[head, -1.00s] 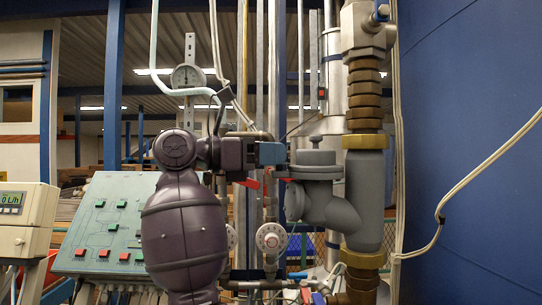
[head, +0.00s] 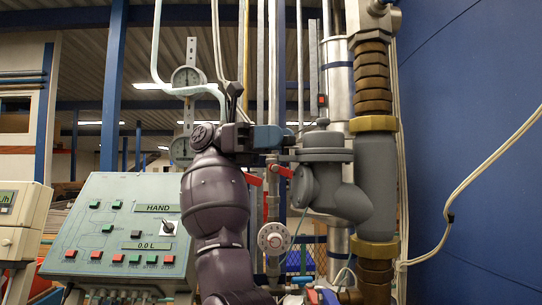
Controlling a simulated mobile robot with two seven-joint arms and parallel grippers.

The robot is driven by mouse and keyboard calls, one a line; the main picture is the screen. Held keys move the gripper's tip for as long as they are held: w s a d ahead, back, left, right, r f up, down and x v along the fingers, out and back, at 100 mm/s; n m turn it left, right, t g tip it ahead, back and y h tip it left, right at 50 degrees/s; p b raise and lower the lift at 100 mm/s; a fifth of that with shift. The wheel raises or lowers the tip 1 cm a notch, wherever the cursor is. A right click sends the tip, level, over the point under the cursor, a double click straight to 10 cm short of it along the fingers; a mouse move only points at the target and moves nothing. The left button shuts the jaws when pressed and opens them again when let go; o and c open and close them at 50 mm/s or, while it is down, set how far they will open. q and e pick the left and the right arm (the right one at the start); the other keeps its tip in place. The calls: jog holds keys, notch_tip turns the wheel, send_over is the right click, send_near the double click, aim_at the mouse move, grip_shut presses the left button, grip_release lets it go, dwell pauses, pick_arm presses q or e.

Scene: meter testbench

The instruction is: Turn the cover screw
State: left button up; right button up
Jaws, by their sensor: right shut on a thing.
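The grey meter body (head: 372,190) sits on the pipe at right of centre, with a round grey cover (head: 326,155) and a small knob on top of it. My right gripper (head: 284,137) has blue fingers that reach the left edge of this cover from the left. It is shut; the cover screw appears to be between the fingertips, but they hide it and its turn cannot be read. My left gripper is not in view.
Brass and brown pipe fittings (head: 373,80) stand above and below the meter. Red valve handles (head: 253,179) and a white round handwheel (head: 273,239) are close below the gripper. A control panel (head: 125,225) is at lower left. A blue wall (head: 480,120) fills the right.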

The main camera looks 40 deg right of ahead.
pick_arm(q)
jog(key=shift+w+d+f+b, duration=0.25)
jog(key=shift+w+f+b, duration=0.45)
jog(key=shift+b, duration=0.5)
pick_arm(e)
jog(key=shift+w+d+f+m+g+y, duration=0.1)
jog(key=shift+m+g+y, duration=0.15)
jog(key=shift+m+y, duration=0.25)
jog(key=shift+w+f+m+g+y, duration=0.1)
jog(key=shift+m+g+y, duration=0.2)
jog(key=shift+y, duration=0.4)
jog(key=shift+s+r, duration=0.15)
jog(key=shift+r, duration=0.05)
jog(key=o, duration=0.9)
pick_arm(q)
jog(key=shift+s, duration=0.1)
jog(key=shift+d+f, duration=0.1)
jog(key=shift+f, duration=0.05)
